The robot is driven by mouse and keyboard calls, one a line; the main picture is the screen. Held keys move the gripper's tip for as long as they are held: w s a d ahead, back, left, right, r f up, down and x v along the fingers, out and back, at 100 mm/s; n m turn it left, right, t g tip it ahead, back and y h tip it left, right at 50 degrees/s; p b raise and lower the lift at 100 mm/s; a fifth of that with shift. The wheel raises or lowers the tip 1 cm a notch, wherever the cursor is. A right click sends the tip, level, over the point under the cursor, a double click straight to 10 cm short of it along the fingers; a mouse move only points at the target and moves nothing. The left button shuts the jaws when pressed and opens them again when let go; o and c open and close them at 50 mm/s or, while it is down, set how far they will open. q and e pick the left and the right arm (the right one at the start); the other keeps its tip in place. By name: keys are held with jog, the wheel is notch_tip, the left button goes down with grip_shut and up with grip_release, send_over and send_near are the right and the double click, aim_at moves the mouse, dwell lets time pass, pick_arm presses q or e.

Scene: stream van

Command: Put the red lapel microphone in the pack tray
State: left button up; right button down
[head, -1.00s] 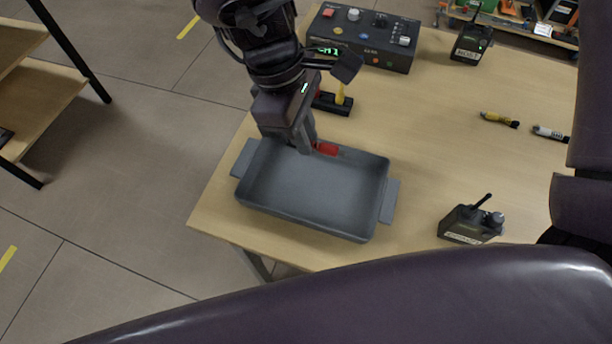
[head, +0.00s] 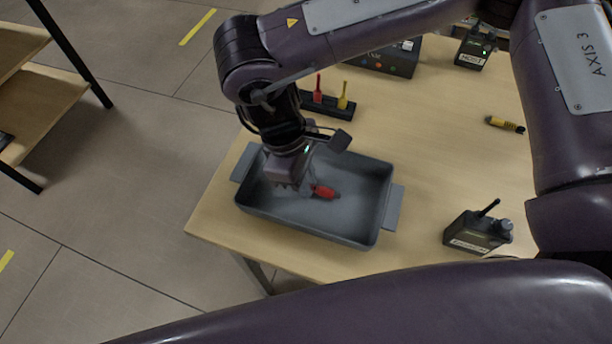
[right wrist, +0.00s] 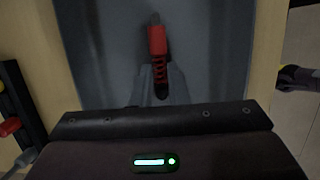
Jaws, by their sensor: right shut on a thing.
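The red lapel microphone (head: 323,191) is in my right gripper (head: 308,188), which is shut on it. Gripper and microphone are within the outline of the grey pack tray (head: 262,212). I cannot tell whether the microphone touches the tray floor. In the right wrist view the red microphone (right wrist: 157,42) points away from the gripper (right wrist: 161,85) over the tray's grey floor (right wrist: 105,50). Part of its dark end is hidden by the gripper. My left gripper is not in view.
A black rack (head: 330,107) holding a red and a yellow piece stands behind the tray. A control box (head: 385,62), two dark radio-like units (head: 478,232) (head: 473,48) and a yellow-and-black piece (head: 505,124) are on the table.

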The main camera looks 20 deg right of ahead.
jog(key=shift+f, duration=0.2)
jog(key=c, duration=1.7)
grip_release()
jog(key=o, duration=0.3)
jog(key=shift+r, duration=0.15)
